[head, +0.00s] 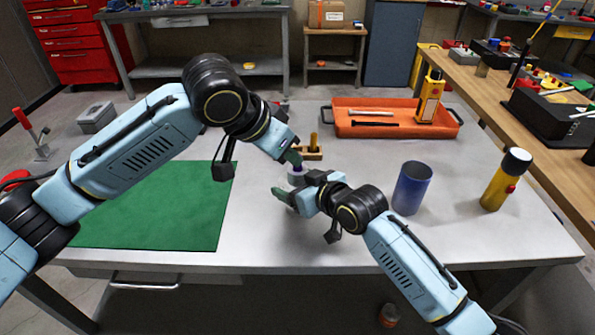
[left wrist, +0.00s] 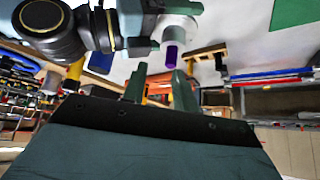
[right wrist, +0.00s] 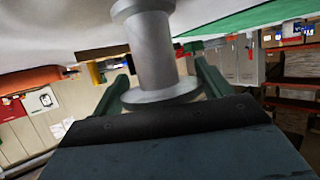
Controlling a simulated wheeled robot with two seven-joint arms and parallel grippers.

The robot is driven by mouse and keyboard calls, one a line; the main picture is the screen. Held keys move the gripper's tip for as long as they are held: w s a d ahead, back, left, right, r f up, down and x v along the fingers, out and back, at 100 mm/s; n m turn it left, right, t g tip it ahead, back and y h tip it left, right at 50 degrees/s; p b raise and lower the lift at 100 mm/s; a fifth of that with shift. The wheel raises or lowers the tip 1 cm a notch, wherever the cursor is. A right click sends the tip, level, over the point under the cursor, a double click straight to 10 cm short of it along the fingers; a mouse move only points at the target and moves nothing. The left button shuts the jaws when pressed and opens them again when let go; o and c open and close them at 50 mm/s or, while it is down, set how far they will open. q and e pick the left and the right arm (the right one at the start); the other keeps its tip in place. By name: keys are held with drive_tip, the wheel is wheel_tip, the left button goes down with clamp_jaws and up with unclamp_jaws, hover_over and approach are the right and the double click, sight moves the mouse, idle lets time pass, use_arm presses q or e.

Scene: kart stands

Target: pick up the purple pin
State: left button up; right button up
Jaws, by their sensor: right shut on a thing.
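The purple pin (left wrist: 171,56) sticks out of the end of a pale grey, flanged spool-shaped holder (right wrist: 152,50). In the head view the holder (head: 297,179) is small and partly hidden between my two grippers. My right gripper (right wrist: 160,85) is shut on the holder, with a finger on each side of it. My left gripper (left wrist: 160,85) is open and empty, its fingertips pointing toward the purple pin and just short of it. In the head view my left gripper (head: 292,155) is just above the holder. I cannot tell whether the holder touches the table.
A wooden block with a yellow peg (head: 313,152) stands just behind the grippers. A blue cup (head: 411,190) and a yellow flashlight (head: 505,180) stand at right. An orange tray (head: 355,131) is at the back. A green mat (head: 160,215) covers the left; the table front is clear.

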use_arm(q)
wheel_tip(320, 180, down, 2)
drive_tip(key=s+d+t+h, duration=0.1)
drive_tip(key=s+t+h, duration=0.1)
drive_tip(key=s, duration=0.1)
drive_tip(key=n+t, duration=0.3)
drive_tip(key=t, duration=0.2)
approach(293, 174)
drive_tip(key=shift+n+y, duration=0.3)
drive_tip(key=shift+w+d+f, duration=0.1)
drive_tip(key=shift+w+d, duration=0.65)
drive_tip(key=shift+w, duration=0.6)
drive_tip(key=shift+w+d+f, duration=0.1)
drive_tip(key=shift+w+d, duration=0.7)
drive_tip(key=shift+w, duration=0.55)
drive_tip(key=shift+w+d, duration=0.75)
drive_tip(key=shift+w, duration=0.6)
clamp_jaws()
